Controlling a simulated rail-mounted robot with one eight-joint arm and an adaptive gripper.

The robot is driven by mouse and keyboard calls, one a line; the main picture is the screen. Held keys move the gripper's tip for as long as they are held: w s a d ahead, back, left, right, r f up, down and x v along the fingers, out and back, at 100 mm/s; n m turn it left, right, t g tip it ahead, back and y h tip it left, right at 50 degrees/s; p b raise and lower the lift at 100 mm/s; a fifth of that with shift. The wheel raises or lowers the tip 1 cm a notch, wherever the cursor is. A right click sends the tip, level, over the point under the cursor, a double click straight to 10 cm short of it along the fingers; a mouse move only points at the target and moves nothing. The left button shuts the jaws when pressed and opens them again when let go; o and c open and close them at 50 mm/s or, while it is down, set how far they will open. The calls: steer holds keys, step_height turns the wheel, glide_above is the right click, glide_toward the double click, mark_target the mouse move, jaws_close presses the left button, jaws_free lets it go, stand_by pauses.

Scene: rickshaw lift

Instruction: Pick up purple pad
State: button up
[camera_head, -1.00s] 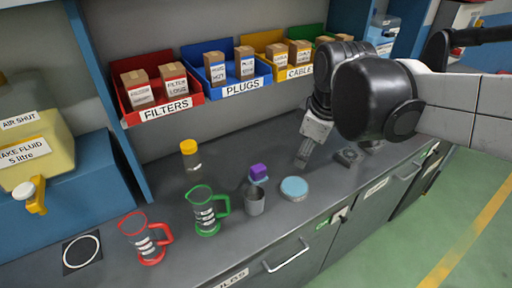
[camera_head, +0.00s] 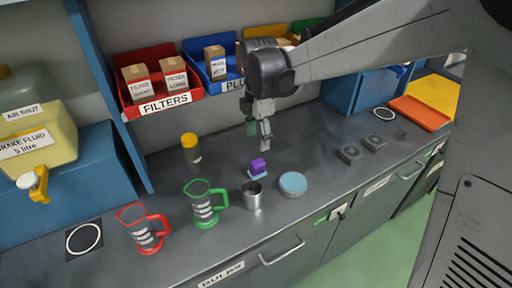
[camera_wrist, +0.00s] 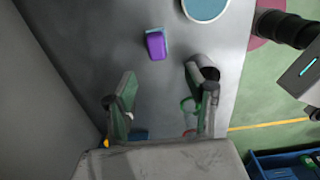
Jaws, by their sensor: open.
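The purple pad (camera_head: 258,164) is a small block resting on a light blue piece on the dark worktop, behind the metal cup. It also shows in the wrist view (camera_wrist: 156,45), above and between my fingers, apart from them. My gripper (camera_head: 259,140) is above the worktop just behind the pad, pointing down. In the wrist view my gripper (camera_wrist: 160,90) has its fingers spread wide with nothing between them but the worktop further below.
A metal cup (camera_head: 252,195) stands close in front of the pad, with a round blue-topped tin (camera_head: 292,184) to its right. A green jug (camera_head: 205,203), red jug (camera_head: 144,230) and yellow-capped bottle (camera_head: 191,153) stand left. Part bins (camera_head: 163,104) line the back wall.

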mark_target(258, 162)
step_height(258, 162, down, 8)
steer(key=shift+r, duration=0.2)
steer(key=shift+w+f+p, duration=0.15)
steer(key=shift+w+f, duration=0.05)
steer(key=shift+f, duration=1.1)
steer(key=shift+w+f+p, duration=0.15)
steer(key=shift+f, duration=1.1)
jaws_close()
steer(key=shift+r, duration=0.15)
